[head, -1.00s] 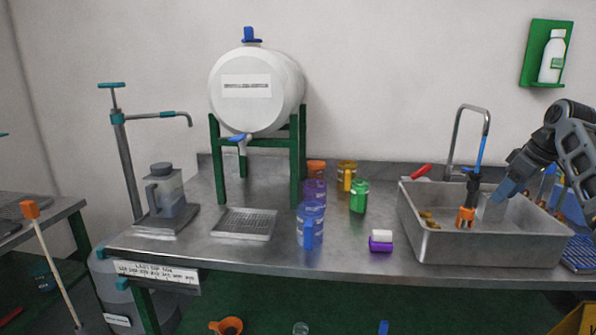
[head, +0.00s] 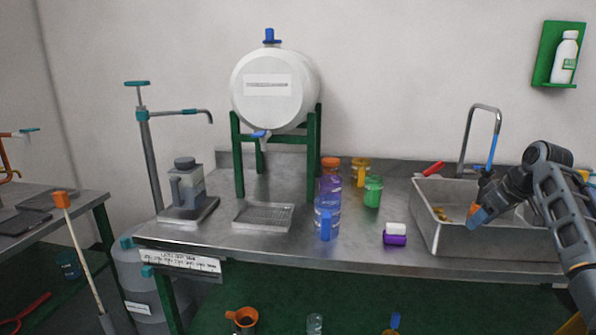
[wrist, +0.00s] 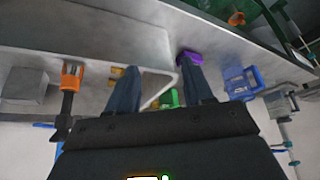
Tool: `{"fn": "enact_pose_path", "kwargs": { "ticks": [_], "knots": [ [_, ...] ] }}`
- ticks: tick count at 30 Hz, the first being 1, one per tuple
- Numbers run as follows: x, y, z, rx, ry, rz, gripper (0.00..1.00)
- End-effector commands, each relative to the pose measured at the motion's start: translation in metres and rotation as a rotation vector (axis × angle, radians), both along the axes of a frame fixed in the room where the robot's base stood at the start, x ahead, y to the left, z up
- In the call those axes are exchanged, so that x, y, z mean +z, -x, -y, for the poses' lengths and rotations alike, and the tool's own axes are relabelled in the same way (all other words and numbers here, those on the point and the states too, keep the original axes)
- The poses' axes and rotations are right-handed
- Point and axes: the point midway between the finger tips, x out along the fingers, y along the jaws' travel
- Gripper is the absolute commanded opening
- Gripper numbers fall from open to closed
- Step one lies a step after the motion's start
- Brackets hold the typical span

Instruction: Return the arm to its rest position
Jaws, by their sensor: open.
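My arm reaches in from the right in the head view, bent down over the right part of the steel sink.
The faucet (head: 497,125) rises behind the sink. A white-and-purple container (head: 395,235), a green jar (head: 373,192) and a blue-purple bottle (head: 327,218) stand left of it. A white tank (head: 275,90) sits on a green stand.

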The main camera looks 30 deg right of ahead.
Motion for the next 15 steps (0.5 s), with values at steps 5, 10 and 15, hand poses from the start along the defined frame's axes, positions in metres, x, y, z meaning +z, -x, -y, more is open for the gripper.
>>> {"fn": "enact_pose_path", "kwargs": {
  "ticks": [5, 10, 15],
  "knots": [
    [-0.049, -0.020, -0.047, -0.008, -0.012, 0.053, 0.51],
    [-0.109, -0.036, -0.118, -0.030, -0.027, 0.130, 0.51],
    [-0.162, -0.034, -0.195, -0.063, -0.038, 0.212, 0.51]
  ]
}}
